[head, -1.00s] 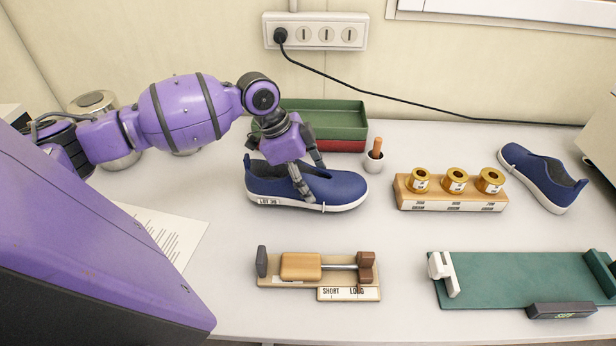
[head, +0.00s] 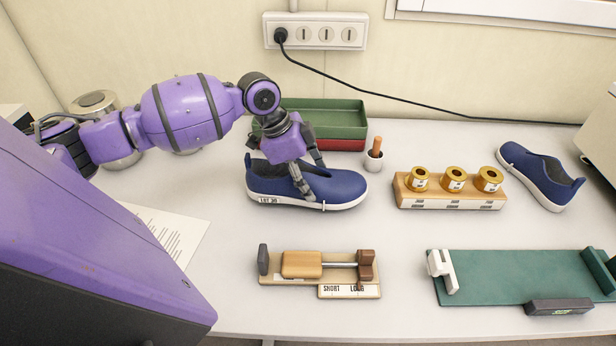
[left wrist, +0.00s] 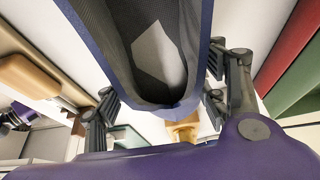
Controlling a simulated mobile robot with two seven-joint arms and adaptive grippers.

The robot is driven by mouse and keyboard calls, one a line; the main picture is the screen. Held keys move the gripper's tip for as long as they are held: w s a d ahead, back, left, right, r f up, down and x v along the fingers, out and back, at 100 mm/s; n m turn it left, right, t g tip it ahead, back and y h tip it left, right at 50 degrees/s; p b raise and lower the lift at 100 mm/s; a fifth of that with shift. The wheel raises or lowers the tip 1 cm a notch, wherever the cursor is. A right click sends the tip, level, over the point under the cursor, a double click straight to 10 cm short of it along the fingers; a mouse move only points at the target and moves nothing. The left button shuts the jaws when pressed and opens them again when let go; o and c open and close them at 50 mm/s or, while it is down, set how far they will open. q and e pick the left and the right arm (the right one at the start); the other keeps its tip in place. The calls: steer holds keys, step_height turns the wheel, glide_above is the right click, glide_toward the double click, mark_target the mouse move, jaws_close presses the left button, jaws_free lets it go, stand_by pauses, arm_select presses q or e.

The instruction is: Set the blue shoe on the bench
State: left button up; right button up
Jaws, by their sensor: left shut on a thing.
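A blue shoe (head: 335,188) with a white sole and a "LOT 30" label sits upright on the bench (head: 235,285), toe to the right. My left gripper (head: 312,182) reaches down over it, with its fingers on both sides of the shoe, shut on it. In the left wrist view the shoe's opening (left wrist: 155,50) fills the middle, between the two fingers. Whether the sole touches the bench is hard to tell. A second blue shoe (head: 540,178) lies at the right rear. My right gripper is not in view.
A green and red tray (head: 340,120) stands behind the shoe, beside a small cup with a brown-handled tool (head: 374,158). A wooden block with gold weights (head: 450,192) is to the right. In front are a wooden sizing device (head: 318,268) and a green board (head: 520,277).

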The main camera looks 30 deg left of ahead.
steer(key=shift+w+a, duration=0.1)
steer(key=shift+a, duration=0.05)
arm_select(q)
steer(key=shift+r, duration=0.1)
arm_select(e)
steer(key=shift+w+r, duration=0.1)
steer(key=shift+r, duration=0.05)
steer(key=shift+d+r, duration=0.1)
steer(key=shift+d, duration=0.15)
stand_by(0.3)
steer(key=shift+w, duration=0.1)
arm_select(q)
steer(key=shift+p, duration=0.45)
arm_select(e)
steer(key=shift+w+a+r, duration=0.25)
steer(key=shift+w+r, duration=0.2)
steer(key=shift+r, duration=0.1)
arm_select(q)
steer(key=shift+f, duration=0.5)
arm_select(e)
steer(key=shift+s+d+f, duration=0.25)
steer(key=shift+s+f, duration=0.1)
arm_select(q)
steer(key=shift+f, duration=0.6)
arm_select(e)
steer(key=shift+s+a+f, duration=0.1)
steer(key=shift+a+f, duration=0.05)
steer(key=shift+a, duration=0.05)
